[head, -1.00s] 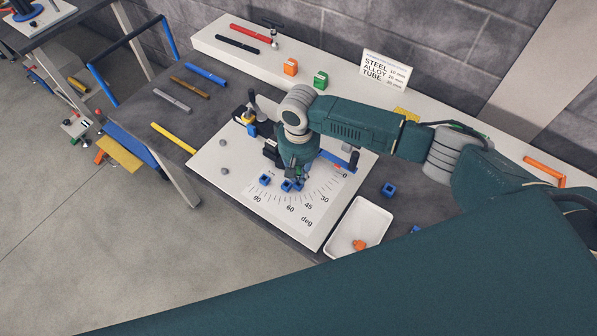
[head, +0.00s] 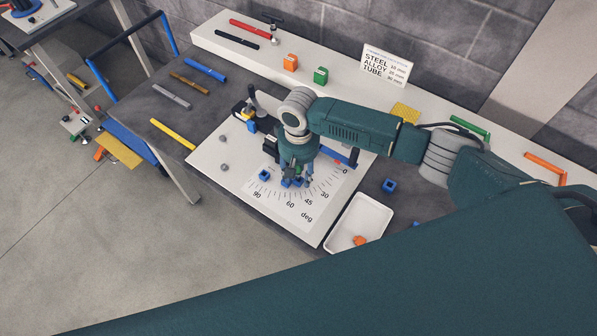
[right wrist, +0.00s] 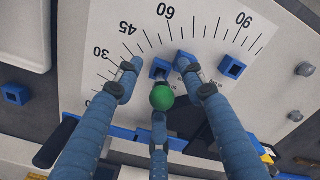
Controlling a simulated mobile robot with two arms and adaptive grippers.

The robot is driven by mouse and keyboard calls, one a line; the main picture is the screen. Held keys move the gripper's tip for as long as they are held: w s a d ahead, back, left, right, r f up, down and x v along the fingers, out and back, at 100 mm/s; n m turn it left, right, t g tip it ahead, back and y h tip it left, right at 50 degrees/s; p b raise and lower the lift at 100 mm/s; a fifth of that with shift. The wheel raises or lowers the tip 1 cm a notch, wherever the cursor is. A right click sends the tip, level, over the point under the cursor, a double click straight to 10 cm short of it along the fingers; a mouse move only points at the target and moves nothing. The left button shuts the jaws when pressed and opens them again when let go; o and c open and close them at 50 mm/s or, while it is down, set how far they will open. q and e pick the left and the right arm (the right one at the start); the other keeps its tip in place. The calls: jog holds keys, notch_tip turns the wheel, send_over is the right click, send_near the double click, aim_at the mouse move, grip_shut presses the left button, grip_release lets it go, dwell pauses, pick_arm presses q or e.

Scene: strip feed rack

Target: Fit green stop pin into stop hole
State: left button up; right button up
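The green stop pin shows as a round green knob (right wrist: 162,97) in the right wrist view, with its lower end hidden. My right gripper (right wrist: 157,80) has its three fingers spread around the knob. Two fingertips are apart from it; the knob overlaps the third finger's tip, and I cannot tell whether they touch. In the head view my right gripper (head: 297,182) is low over the white angle plate (head: 233,185), by the 45–60 marks. Beneath it is a blue square holed block (right wrist: 160,68). The stop hole cannot be made out. My left gripper is not in view.
Other blue holed blocks are on the plate (head: 264,175) and the dark bench (head: 389,186). A white tray (head: 343,232) holds an orange piece (head: 360,241). Grey knobs (head: 224,167) stand on the plate's left. Coloured tubes, including a yellow one (head: 172,134), lie to the left.

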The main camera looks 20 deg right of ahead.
notch_tip(320, 180, up, 12)
dwell(0.7)
jog(key=shift+f, duration=0.1)
dwell(0.4)
